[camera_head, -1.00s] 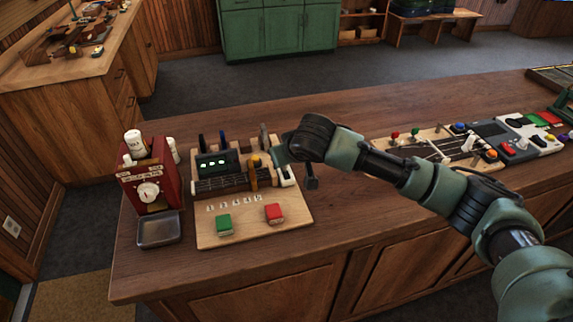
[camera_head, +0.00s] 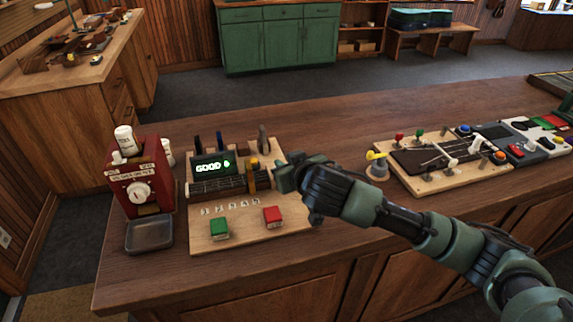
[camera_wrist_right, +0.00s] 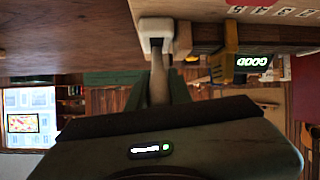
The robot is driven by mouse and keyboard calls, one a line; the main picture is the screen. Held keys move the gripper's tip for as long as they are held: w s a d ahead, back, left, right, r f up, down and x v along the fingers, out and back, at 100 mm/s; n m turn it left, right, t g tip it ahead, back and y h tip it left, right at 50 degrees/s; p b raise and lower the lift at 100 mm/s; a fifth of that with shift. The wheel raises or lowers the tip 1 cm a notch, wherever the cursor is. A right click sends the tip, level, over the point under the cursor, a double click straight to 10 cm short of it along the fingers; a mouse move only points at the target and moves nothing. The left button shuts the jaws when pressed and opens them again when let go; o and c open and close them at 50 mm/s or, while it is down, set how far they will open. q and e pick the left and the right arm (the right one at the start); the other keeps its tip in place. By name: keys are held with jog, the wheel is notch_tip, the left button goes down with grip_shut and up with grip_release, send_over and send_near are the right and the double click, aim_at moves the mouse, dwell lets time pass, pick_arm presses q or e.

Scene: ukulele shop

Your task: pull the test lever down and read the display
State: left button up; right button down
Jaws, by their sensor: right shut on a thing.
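The test board (camera_head: 242,236) is a pale wooden panel on the counter with a fretted neck piece, a green button (camera_head: 220,228) and a red button (camera_head: 273,216). Its small dark display (camera_head: 212,165) is lit and reads "GOOD" in green, with a mark after it. The display (camera_wrist_right: 253,61) also shows in the right wrist view, upside down. My right gripper (camera_head: 284,176) is at the board's right edge, shut on the test lever (camera_wrist_right: 158,78), which runs from a white mount into the jaws. In the head view my gripper mostly hides the lever. My left gripper is not in view.
A red box with a white dial (camera_head: 139,190) and a grey metal tray (camera_head: 149,235) stand left of the board. The counter front is mostly clear.

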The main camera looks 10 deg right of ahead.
jog(key=c, duration=1.3)
grip_release()
jog(key=shift+w+f, duration=0.1)
jog(key=b+v, duration=0.1)
jog(key=v, duration=0.6)
jog(key=shift+s+d+r, duration=0.1)
jog(key=shift+s+r, duration=0.1)
jog(key=shift+s, duration=0.15)
